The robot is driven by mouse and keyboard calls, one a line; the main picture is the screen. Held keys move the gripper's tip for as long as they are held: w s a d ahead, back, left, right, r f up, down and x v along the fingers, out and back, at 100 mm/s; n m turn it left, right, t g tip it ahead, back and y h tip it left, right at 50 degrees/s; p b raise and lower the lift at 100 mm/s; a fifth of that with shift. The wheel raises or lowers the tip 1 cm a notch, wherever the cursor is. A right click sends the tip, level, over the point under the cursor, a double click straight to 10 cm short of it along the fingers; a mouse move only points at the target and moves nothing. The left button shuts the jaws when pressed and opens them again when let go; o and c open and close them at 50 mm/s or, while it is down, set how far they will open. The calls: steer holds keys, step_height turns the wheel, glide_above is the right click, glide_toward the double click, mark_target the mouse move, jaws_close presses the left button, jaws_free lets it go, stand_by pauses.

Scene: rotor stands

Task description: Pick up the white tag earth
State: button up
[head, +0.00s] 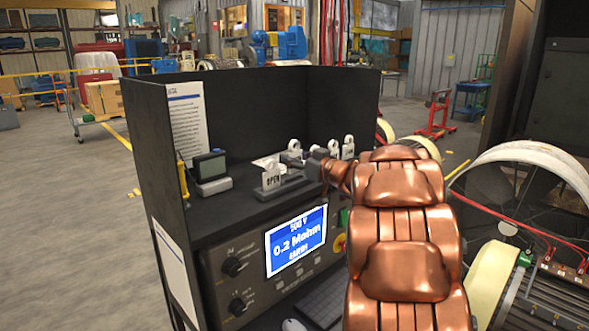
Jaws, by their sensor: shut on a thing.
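Several white tags with round-holed tops stand in a dark rack (290,188) on the shelf of a black cabinet. The front-left tag (271,181) reads "OPEN". Behind it is another white tag (294,147), right at my gripper's tips. More white tags (348,147) stand to the right, partly hidden by my arm. I cannot read "earth" on any of them. My gripper (308,160) is small in view, reaching in from the right, and is shut on a white tag at its tips. The grip itself is partly hidden, and I cannot tell whether the tag is lifted.
The black cabinet's walls (270,110) enclose the shelf at back and left. A small dark meter (210,168) stands left of the rack. Below is a panel with a lit screen (296,241) and knobs. Large pale rotor parts (500,262) stand at right.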

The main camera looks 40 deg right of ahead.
steer(key=s+r+b, duration=0.1)
steer(key=s+b, duration=0.2)
steer(key=s, duration=1.3)
steer(key=shift+a+r, duration=0.25)
steer(key=shift+a, duration=0.05)
steer(key=shift+a, duration=0.1)
